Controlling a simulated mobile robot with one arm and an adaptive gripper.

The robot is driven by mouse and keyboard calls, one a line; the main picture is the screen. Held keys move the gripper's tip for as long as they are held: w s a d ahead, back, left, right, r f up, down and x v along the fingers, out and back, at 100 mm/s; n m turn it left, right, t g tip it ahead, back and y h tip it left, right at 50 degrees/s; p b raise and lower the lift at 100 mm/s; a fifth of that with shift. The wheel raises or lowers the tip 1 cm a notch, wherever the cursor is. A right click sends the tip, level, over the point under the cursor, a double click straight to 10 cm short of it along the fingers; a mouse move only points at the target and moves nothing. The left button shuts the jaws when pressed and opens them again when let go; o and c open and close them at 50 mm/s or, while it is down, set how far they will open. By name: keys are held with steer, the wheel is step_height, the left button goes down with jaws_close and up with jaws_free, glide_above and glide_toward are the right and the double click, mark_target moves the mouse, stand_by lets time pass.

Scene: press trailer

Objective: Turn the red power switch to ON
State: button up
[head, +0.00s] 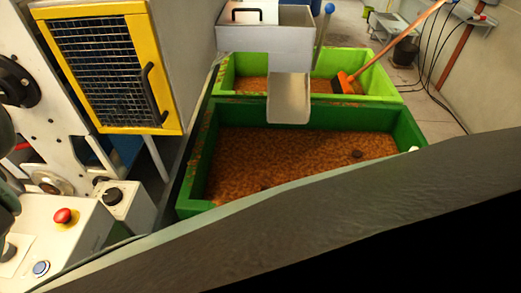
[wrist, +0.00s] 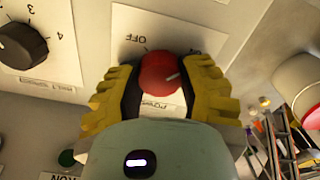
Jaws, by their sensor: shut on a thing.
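The red power switch (wrist: 159,74) is a round knob on a white label plate in the wrist view. The word OFF is printed to its upper left. A mark at the upper right of the plate is mostly covered by a finger. The knob's white pointer line points right and slightly up, away from OFF. My gripper (wrist: 161,82), with yellow-and-black fingers, is shut on the knob, one finger on each side. I cannot make out the gripper or this switch in the head view.
A black numbered dial (wrist: 22,46) sits left of the switch. A green button (wrist: 67,158) is at the lower left. The head view shows a red mushroom button (head: 63,216), a yellow-framed mesh door (head: 103,70) and green bins (head: 300,135) of brown granules.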

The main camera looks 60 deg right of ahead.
steer(key=shift+w+d, duration=0.1)
steer(key=shift+w, duration=0.05)
stand_by(0.3)
steer(key=o, duration=1.2)
steer(key=shift+o, duration=0.2)
steer(key=shift+r, duration=0.5)
step_height(320, 180, up, 11)
